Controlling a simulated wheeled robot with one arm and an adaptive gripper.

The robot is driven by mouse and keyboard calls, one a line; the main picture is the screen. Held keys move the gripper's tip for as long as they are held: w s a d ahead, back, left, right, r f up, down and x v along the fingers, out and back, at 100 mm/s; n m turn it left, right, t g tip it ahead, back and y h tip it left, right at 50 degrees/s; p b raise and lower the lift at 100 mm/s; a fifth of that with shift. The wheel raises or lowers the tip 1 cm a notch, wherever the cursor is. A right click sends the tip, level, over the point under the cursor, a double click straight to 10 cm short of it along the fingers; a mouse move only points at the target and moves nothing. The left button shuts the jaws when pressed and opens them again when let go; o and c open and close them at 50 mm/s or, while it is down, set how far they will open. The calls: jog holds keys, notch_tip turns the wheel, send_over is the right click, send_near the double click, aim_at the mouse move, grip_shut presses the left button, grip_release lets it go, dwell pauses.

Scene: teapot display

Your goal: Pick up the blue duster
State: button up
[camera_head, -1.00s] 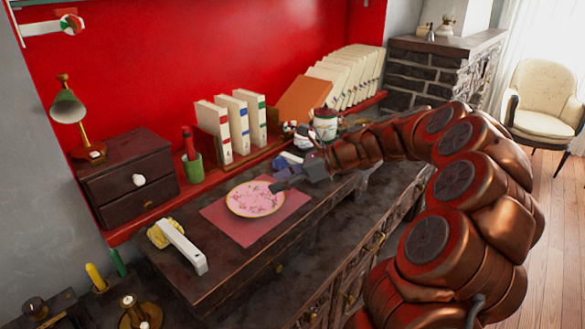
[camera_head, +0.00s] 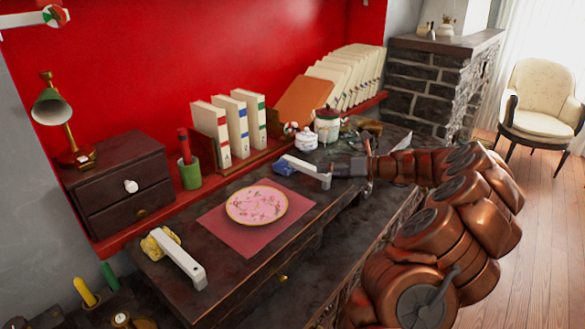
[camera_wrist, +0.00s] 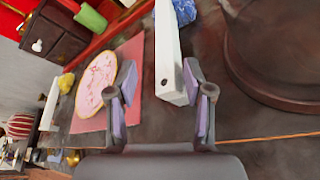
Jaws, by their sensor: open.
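The blue duster (camera_head: 284,168) lies on the desk behind and to the right of the pink plate. Its white handle (camera_head: 304,168) points right, toward my gripper (camera_head: 334,170). In the wrist view the duster's blue head (camera_wrist: 180,12) is at the top edge, and its white handle (camera_wrist: 168,50) runs down between the fingers of my gripper (camera_wrist: 160,75). My gripper is open, with one finger on each side of the handle's end. I cannot tell whether a finger touches it.
A pink plate (camera_head: 256,204) rests on a red mat (camera_head: 225,236). A yellow duster (camera_head: 160,243) with a white handle lies at the front left. A white jar (camera_head: 306,139) and a lidded pot (camera_head: 327,124) stand behind the blue duster. A round dark base (camera_wrist: 285,70) is right of the fingers.

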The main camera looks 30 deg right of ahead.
aim_at(312, 171)
jog(key=shift+w+a+f, duration=0.15)
jog(key=shift+w+f, duration=0.15)
jog(key=shift+w, duration=0.2)
jog(key=shift+w+a+f, duration=0.15)
jog(key=shift+w+f, duration=0.15)
jog(key=shift+w, duration=0.2)
jog(key=shift+x, duration=1.9)
jog(key=shift+w+d, duration=0.15)
jog(key=shift+c, duration=0.5)
grip_shut()
